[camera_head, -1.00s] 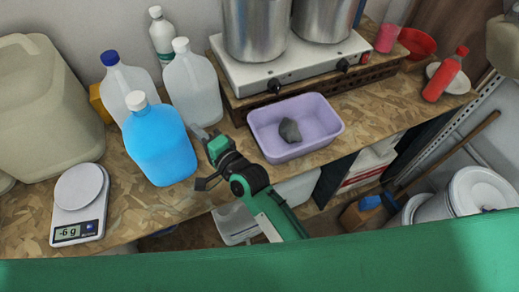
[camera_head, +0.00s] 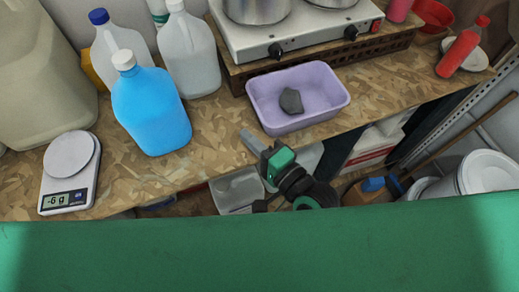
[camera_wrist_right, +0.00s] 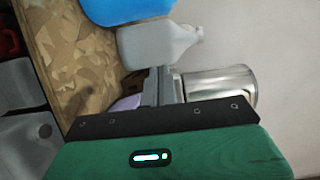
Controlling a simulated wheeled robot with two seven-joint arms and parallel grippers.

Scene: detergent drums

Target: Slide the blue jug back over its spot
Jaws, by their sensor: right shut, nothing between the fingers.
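The blue jug (camera_head: 151,108) with a white cap stands upright on the chipboard worktop, in front of two clear jugs. Its blue side also shows at the top of the right wrist view (camera_wrist_right: 128,8). No marked spot for it can be made out. My right gripper (camera_head: 250,139) is shut and empty at the worktop's front edge. It is to the right of the blue jug and apart from it, just below the lilac tub (camera_head: 297,97). My left gripper is not in view.
A clear jug (camera_head: 190,55) and a blue-capped jug (camera_head: 119,45) stand close behind the blue jug. A kitchen scale (camera_head: 70,170) is at left. The lilac tub holds a dark stone. A hotplate (camera_head: 300,32) with pots stands behind. Bare worktop lies between jug and tub.

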